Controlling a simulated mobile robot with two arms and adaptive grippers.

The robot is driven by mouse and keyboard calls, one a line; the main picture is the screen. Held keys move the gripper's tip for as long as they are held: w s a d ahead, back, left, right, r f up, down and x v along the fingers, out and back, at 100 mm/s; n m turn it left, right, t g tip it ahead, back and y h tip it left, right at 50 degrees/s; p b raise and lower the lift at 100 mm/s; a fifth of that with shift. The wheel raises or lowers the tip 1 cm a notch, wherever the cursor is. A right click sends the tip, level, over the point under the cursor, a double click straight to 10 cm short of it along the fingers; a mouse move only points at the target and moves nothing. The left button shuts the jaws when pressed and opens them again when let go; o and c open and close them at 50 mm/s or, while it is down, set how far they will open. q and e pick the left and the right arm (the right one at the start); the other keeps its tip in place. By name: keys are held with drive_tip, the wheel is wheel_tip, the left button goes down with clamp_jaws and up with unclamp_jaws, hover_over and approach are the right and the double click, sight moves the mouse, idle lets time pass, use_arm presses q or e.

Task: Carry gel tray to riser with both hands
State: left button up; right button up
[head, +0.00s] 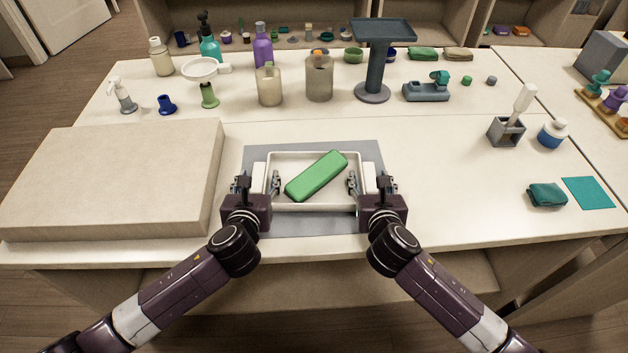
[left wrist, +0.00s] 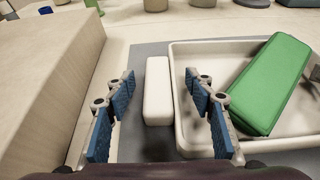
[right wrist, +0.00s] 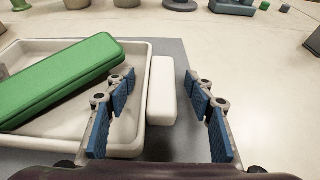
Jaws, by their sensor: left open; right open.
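The gel tray (head: 313,207) is a shallow white tray lying on a grey mat (head: 310,228). A green block (head: 316,176) lies diagonally inside it. My left gripper (head: 257,185) is open at the tray's left end; in the left wrist view its fingers stand either side of the white left handle (left wrist: 158,92), with gaps. My right gripper (head: 368,183) is open at the right end; in the right wrist view its fingers straddle the white right handle (right wrist: 162,92). The riser (head: 112,180) is a wide beige block left of the mat.
Bottles, including a beige one (head: 269,85), and a dark stand (head: 374,62) line the back of the table. A brush holder (head: 506,132), a blue jar (head: 552,134) and a teal cloth (head: 547,195) sit at the right.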

use_arm(q)
drive_tip(key=shift+w+f, duration=0.3)
drive_tip(key=shift+w, duration=0.35)
use_arm(e)
drive_tip(key=shift+w+f, duration=0.25)
drive_tip(key=shift+w, duration=0.4)
use_arm(q)
drive_tip(key=shift+c, duration=0.3)
use_arm(e)
drive_tip(key=shift+c, duration=0.3)
use_arm(q)
clamp_jaws()
use_arm(e)
clamp_jaws()
use_arm(q)
drive_tip(key=shift+r, duration=0.1)
use_arm(e)
drive_tip(key=shift+r, duration=0.1)
